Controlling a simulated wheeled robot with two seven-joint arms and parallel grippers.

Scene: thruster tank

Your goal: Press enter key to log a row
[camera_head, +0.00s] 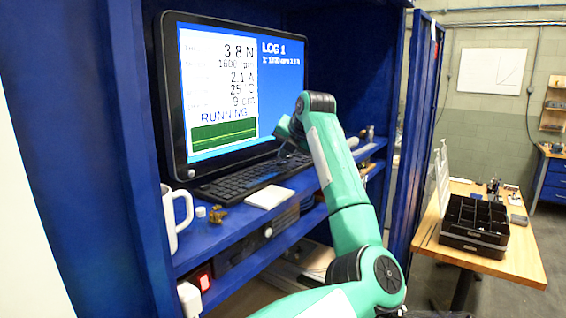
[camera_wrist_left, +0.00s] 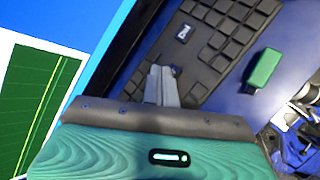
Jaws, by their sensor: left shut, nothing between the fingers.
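A black keyboard (camera_head: 250,178) lies on the blue shelf below the monitor (camera_head: 225,95). The monitor reads RUNNING and LOG 1, with one row listed under it. My left gripper (camera_head: 291,146) is at the keyboard's right end, partly hidden by my own teal arm. In the left wrist view, the gripper fingers (camera_wrist_left: 167,75) are shut and empty, over or at the keyboard (camera_wrist_left: 222,38). One key with a white label (camera_wrist_left: 184,33) shows just beyond the fingertips; I cannot read it clearly. I cannot tell whether the fingertips touch a key. My right gripper is not in view.
A green block-like item (camera_wrist_left: 262,70) lies beside the keyboard. The blue cabinet walls (camera_head: 125,120) enclose the shelf. A wooden table with black trays (camera_head: 474,224) is at right.

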